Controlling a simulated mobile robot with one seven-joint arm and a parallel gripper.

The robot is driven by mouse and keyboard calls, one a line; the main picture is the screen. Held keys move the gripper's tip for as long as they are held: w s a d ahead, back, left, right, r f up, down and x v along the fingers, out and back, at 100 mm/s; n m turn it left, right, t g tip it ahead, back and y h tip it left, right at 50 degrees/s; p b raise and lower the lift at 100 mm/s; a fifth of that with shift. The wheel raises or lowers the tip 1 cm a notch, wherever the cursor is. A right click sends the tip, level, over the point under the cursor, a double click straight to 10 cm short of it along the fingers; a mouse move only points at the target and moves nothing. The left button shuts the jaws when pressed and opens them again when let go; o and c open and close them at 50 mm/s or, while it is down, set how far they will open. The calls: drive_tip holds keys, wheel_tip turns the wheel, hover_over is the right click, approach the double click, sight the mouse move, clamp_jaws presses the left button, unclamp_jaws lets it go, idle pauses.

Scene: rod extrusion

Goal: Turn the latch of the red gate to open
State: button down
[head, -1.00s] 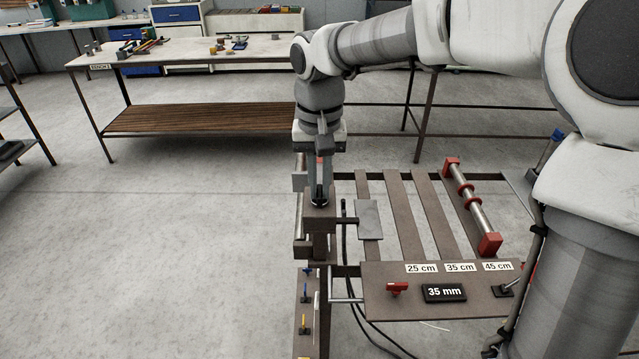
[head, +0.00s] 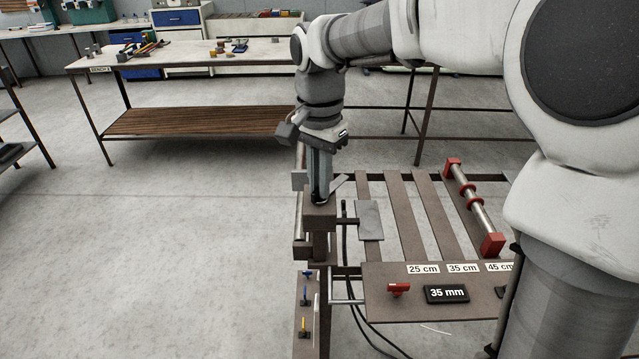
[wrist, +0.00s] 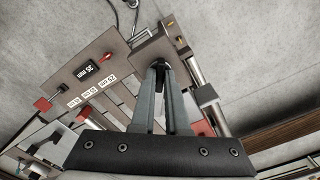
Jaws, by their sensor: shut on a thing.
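My gripper (head: 320,198) points down onto the top of a brown block (head: 320,221) at the left end of the frame. Its fingers are shut on a small dark latch (wrist: 159,65) on that block; in the wrist view the fingertips (wrist: 160,72) hide most of it. A red part (wrist: 203,127) shows beside the right finger in the wrist view; I cannot tell whether it is the red gate. A red knob (head: 398,289) sits on the brown front panel, apart from my gripper, and also shows in the wrist view (wrist: 109,57).
The panel (head: 385,309) carries a "35 mm" display (head: 446,293) and length labels. A metal rod with red end blocks (head: 490,244) lies at the right of the slatted frame. Cables hang below the block. A bench (head: 180,62) stands behind; the floor at left is clear.

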drive_tip(key=m, duration=0.5)
drive_tip(key=shift+m, duration=0.3)
drive_tip(key=m, duration=0.5)
idle(0.4)
drive_tip(key=c, duration=0.9)
unclamp_jaws()
wheel_tip(320, 180, up, 17)
drive_tip(key=shift+r+p, duration=0.2)
drive_tip(key=shift+p, duration=0.5)
